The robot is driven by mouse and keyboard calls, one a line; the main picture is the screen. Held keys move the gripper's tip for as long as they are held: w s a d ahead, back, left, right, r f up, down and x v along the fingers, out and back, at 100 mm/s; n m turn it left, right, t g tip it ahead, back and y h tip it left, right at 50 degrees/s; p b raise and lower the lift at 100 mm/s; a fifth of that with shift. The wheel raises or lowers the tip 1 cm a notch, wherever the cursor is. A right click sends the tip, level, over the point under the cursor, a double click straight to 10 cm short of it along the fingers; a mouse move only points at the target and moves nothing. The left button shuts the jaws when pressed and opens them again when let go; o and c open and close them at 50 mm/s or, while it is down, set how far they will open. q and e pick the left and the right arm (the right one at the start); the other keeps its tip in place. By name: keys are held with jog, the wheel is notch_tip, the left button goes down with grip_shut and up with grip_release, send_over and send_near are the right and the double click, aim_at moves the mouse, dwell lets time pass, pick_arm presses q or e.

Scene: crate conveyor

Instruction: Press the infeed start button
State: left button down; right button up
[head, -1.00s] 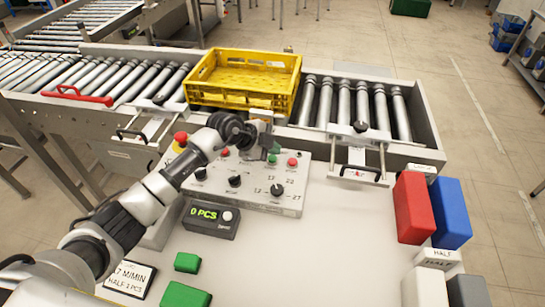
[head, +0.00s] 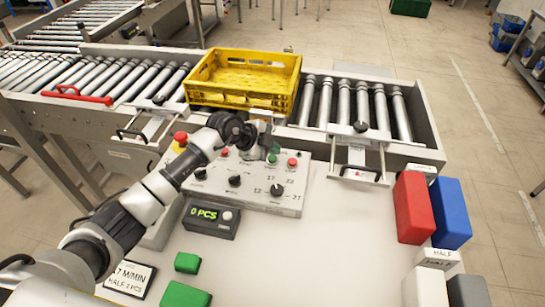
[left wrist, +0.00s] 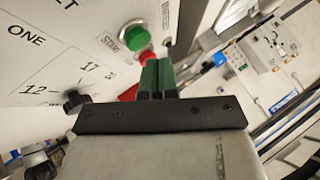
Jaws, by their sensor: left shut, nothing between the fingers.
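The grey control panel (head: 215,188) stands on the table, with knobs and coloured buttons. In the left wrist view a green button (left wrist: 137,38) in a metal ring shows on its face, with a label beside it that seems to read START. A red button (left wrist: 128,94) is partly hidden behind my fingers. My left gripper (left wrist: 158,75) is shut and empty, its green fingertips close to these buttons; I cannot tell whether they touch the panel. In the head view the gripper (head: 273,150) is over the panel's upper right part. My right gripper is not in view.
A yellow crate (head: 245,103) sits on the roller conveyor behind the panel. A red emergency button (head: 180,138) is left of my wrist. A counter display (head: 210,220) and green blocks (head: 187,262) are in front. Red (head: 413,208) and blue (head: 450,213) blocks stand at right.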

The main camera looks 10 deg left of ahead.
pick_arm(q)
jog(key=shift+f, duration=0.1)
jog(key=shift+f, duration=0.3)
